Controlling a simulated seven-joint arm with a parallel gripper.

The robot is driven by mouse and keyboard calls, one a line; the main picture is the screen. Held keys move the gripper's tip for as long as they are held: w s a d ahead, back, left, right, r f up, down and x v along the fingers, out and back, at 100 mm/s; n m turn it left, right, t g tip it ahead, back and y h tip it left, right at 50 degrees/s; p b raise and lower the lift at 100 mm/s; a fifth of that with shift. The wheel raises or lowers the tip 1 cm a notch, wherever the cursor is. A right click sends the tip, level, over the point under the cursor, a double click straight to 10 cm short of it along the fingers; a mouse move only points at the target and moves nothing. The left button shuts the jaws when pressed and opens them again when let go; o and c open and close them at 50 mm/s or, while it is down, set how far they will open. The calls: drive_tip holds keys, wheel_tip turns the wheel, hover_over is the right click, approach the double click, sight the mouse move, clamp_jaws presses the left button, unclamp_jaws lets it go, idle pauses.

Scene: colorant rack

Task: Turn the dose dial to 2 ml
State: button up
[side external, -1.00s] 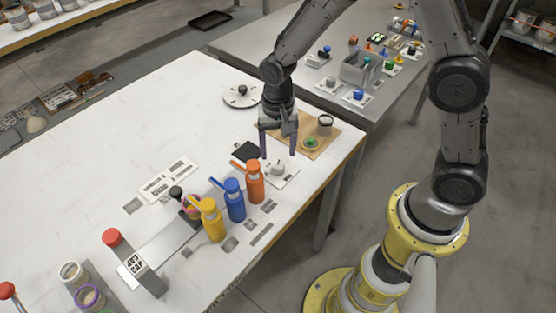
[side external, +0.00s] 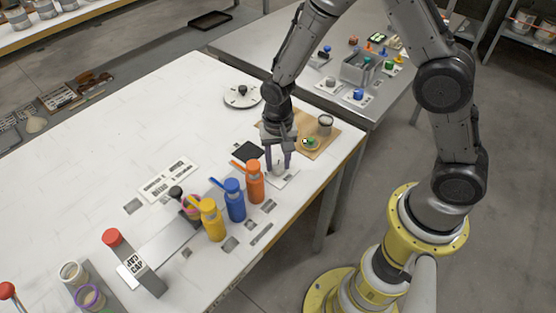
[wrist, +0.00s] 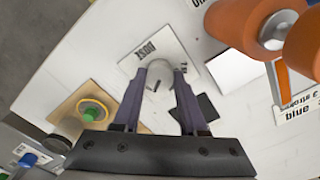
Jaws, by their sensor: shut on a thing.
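The dose dial (wrist: 158,74) is a pale round knob with a dark mark, on a white plate (wrist: 172,46) printed "DOSE". In the wrist view it sits between the tips of my gripper (wrist: 158,80), which is shut on it from both sides. In the side view my gripper (side external: 278,168) points down over the plate (side external: 288,180), and its fingers hide most of the dial. I cannot read which dose value the dial is set to.
Orange (side external: 255,182), blue (side external: 234,202) and yellow (side external: 212,220) bottles stand close by, left of the dial. A black square pad (side external: 246,151) lies beside it. A wooden board (side external: 322,140) with a green-topped item and a jar (side external: 325,123) is behind.

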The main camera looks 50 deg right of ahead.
clamp_jaws()
drive_tip(key=shift+n, duration=0.3)
drive_tip(key=n, duration=1.1)
drive_tip(key=shift+n, duration=0.3)
drive_tip(key=n, duration=0.6)
drive_tip(key=shift+r, duration=0.1)
drive_tip(key=n, duration=0.5)
drive_tip(key=shift+n, duration=0.5)
